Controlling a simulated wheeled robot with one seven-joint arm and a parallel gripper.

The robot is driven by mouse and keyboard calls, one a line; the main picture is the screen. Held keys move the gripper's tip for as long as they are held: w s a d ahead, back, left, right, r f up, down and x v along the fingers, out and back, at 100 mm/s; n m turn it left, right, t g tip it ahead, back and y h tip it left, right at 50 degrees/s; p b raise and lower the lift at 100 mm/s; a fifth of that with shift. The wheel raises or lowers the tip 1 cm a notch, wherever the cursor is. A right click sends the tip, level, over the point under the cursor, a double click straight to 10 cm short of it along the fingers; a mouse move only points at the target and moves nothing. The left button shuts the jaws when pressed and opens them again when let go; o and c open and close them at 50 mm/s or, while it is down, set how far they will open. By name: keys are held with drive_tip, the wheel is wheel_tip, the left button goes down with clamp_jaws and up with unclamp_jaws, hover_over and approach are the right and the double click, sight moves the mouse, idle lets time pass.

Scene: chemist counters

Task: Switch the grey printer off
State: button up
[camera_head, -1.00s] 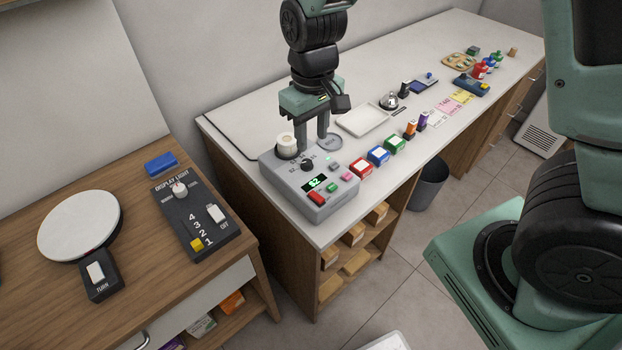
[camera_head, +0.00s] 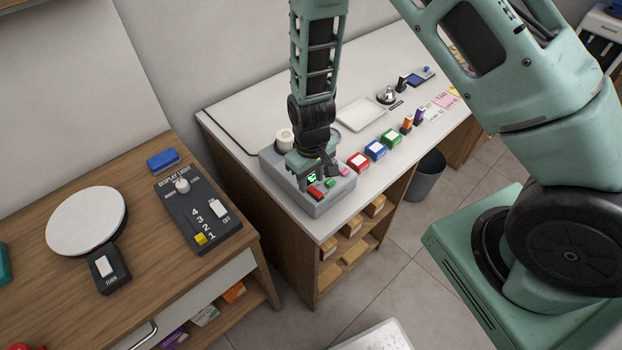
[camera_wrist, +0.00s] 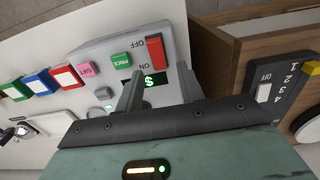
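The grey printer (camera_head: 322,207) stands on the near left end of the white counter, with a paper roll (camera_head: 285,137) at its back. Its red switch (camera_head: 315,193) is near the front left corner. In the wrist view the red switch (camera_wrist: 154,52) lies beside OFF and ON labels; which end is pressed I cannot tell. A green PRICE button (camera_wrist: 121,61) and a lit display (camera_wrist: 152,80) are near it. My gripper (camera_head: 314,174) is over the printer, pointing down and hiding part of its top. In the wrist view my gripper (camera_wrist: 160,84) has its fingers apart, with nothing held.
Red (camera_head: 358,161), blue (camera_head: 376,150) and green (camera_head: 393,138) blocks stand right of the printer. A white tray (camera_head: 361,114) and bell (camera_head: 386,95) are farther back. A wooden table at left holds a dark display-light panel (camera_head: 197,215) and a round turntable (camera_head: 87,221).

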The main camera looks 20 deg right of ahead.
drive_tip(key=shift+f, duration=1.05)
